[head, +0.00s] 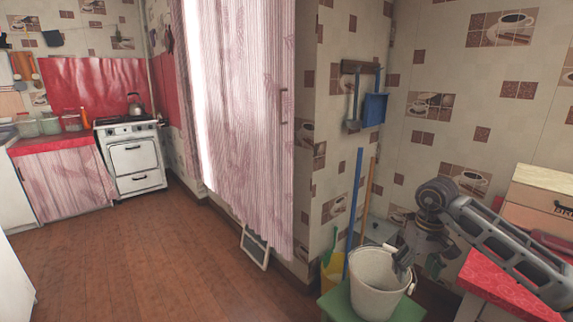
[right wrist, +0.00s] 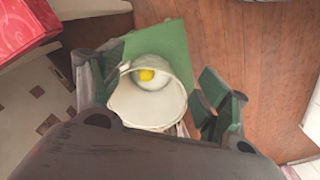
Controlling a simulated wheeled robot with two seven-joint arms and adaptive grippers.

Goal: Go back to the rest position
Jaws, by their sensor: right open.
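My right gripper (head: 403,262) is at the right side of the head view, over the rim of a white bucket (head: 366,287). In the right wrist view its two fingers (right wrist: 155,80) stand wide apart with nothing between the tips. The bucket (right wrist: 145,108) shows below, between and beyond the fingers. A small round yellow thing (right wrist: 147,75) lies inside the bucket. The bucket stands on a green stool (head: 340,303), also seen in the wrist view (right wrist: 172,42). I cannot tell whether a finger touches the bucket. My left gripper is out of view.
A red-topped counter (head: 490,275) with a wooden box (head: 538,190) stands at the right, beneath my right arm. Blue and wooden handles (head: 354,200) lean in the corner behind the bucket. A white stove (head: 132,158) is far left. The wooden floor (head: 150,260) is clear.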

